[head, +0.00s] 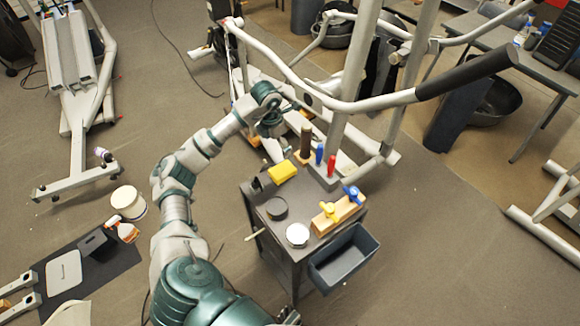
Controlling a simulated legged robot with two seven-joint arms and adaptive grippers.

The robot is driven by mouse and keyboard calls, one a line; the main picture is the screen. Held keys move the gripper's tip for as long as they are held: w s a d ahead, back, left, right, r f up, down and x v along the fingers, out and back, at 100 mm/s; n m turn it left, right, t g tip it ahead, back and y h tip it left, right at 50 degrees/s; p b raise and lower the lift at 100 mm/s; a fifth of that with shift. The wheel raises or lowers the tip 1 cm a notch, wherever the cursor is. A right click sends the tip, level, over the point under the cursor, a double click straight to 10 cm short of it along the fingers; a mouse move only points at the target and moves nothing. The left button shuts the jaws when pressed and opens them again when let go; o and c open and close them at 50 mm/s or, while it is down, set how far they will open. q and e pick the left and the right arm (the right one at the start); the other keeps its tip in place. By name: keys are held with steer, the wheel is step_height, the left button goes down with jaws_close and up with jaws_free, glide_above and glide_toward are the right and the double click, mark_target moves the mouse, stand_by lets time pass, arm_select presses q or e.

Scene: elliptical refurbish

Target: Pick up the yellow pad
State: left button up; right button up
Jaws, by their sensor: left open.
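The yellow pad (282,171) lies at the back left of the dark grey cart top (272,227). My left arm reaches up from the bottom, left of the cart. Its gripper (271,128) is open and appears empty, seen small beyond the back edge of the cart, above the pad in the picture. The gripper looks apart from the pad. My right gripper is not in view.
The cart also holds a dark round container (276,208), a white-topped jar (297,235), a wooden block with clamps (338,215) and red and blue handled tools (331,166). A grey bin (344,261) hangs in front. The elliptical's handlebar (395,98) rises behind.

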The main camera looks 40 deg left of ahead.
arm_select(q)
glide_toward(283, 170)
steer(key=f, duration=0.4)
steer(key=shift+a+f, duration=0.15)
steer(key=shift+a, duration=0.1)
steer(key=shift+f, duration=0.35)
steer(key=shift+w+d+f, duration=0.15)
steer(key=shift+d+f, duration=0.2)
steer(key=shift+f, duration=0.15)
steer(key=f, duration=0.1)
steer(key=w+f, duration=0.1)
steer(key=f, duration=0.1)
steer(key=shift+d+f, duration=0.1)
steer(key=shift+f, duration=0.45)
steer(key=shift+a+f, duration=0.1)
steer(key=shift+a, duration=0.25)
steer(key=shift+c, duration=0.5)
steer(key=c, duration=0.8)
steer(key=shift+c, duration=1)
steer(key=shift+d, duration=0.25)
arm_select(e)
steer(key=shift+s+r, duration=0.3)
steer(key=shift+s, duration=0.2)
